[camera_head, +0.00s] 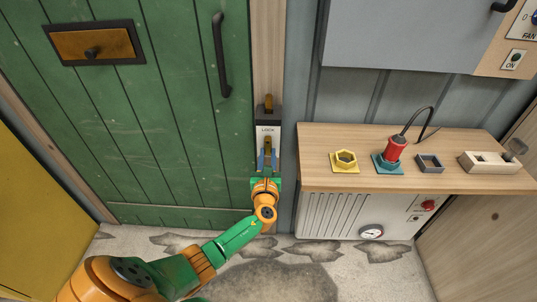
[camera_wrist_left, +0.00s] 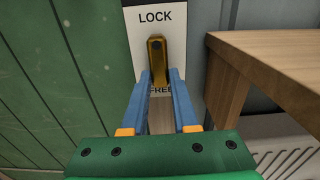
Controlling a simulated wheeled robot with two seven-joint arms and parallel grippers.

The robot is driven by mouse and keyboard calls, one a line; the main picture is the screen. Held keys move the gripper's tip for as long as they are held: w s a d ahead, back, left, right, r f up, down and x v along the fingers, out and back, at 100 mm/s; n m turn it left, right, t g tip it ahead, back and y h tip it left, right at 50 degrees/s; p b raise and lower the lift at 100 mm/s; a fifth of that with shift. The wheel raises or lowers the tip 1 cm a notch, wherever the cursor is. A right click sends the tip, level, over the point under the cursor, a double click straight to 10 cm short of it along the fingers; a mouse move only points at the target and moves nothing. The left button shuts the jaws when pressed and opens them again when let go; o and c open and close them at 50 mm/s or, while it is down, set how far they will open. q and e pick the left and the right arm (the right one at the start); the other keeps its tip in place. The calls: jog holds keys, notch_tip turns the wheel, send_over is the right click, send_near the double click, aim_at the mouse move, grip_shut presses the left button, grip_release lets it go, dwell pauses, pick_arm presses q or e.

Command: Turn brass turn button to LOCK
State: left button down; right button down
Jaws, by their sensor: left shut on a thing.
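The brass turn button (camera_head: 267,143) sits on a white plate (camera_head: 272,130) on the frame strip beside the green door. In the left wrist view the brass turn button (camera_wrist_left: 155,48) stands roughly upright below the word LOCK, its lower end over the word FREE, which is partly covered. My left gripper (camera_head: 267,158) reaches it from below. In the left wrist view the blue fingers of my left gripper (camera_wrist_left: 160,76) are on either side of the button's lower end, shut on it. My right gripper is in neither view.
The green door (camera_head: 180,110) with a black handle (camera_head: 221,55) is to the left. A wooden shelf (camera_head: 320,180) juts out to the right, close to the gripper, bearing a yellow socket (camera_head: 345,162) and a red plug (camera_head: 394,148). A grey cabinet (camera_head: 400,35) hangs above.

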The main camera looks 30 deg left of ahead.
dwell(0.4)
pick_arm(q)
jog(key=c, duration=0.7)
grip_release()
jog(key=p+v, duration=0.1)
jog(key=v, duration=0.6)
jog(key=shift+s+p, duration=0.1)
jog(key=shift+p, duration=0.3)
